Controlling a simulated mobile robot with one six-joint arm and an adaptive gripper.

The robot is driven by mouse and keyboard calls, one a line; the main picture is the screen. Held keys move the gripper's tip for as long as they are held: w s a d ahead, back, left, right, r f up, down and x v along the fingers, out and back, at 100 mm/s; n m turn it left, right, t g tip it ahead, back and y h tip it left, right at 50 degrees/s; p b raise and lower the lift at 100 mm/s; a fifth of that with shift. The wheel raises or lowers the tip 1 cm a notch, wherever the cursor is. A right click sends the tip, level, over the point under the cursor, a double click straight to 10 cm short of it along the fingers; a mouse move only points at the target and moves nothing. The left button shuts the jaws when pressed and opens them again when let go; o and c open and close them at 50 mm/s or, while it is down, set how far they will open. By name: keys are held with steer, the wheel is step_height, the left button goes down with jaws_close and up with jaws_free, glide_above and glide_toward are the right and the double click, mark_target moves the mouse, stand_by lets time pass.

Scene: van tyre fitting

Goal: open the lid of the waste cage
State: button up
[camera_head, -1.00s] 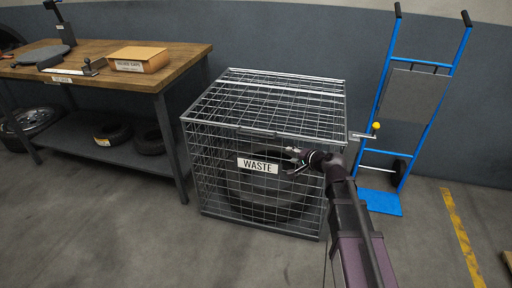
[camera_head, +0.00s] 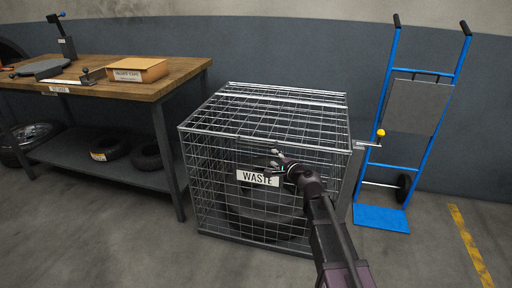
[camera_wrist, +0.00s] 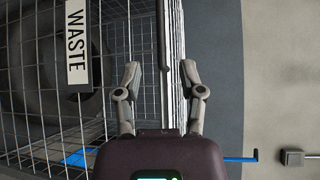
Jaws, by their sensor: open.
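The waste cage (camera_head: 212,185) is a grey wire-mesh box with a white WASTE sign (camera_head: 258,178) on its front; the sign also shows in the wrist view (camera_wrist: 77,45). Its mesh lid (camera_head: 270,107) lies flat and shut on top. A bar with a yellow knob (camera_head: 380,133) sticks out at the upper right corner. My gripper (camera_head: 274,160) is open and empty in front of the cage, near the sign and below the front top edge. In the wrist view my fingers (camera_wrist: 160,78) appear either side of the cage's top edge; the depth gap is unclear.
A dark tyre (camera_head: 262,215) is inside the cage. A blue hand truck (camera_head: 381,217) stands close on the right, against the wall. A wooden workbench (camera_head: 185,68) with a cardboard box (camera_head: 138,70) stands on the left. The floor in front is clear.

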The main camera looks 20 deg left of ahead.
mark_target(256, 145)
steer(key=shift+w, duration=0.1)
steer(key=b+x, duration=0.2)
steer(key=x, duration=1.1)
steer(key=shift+w+a+f, duration=0.1)
steer(key=shift+w+a, duration=0.1)
steer(key=shift+a, duration=0.1)
jaws_close()
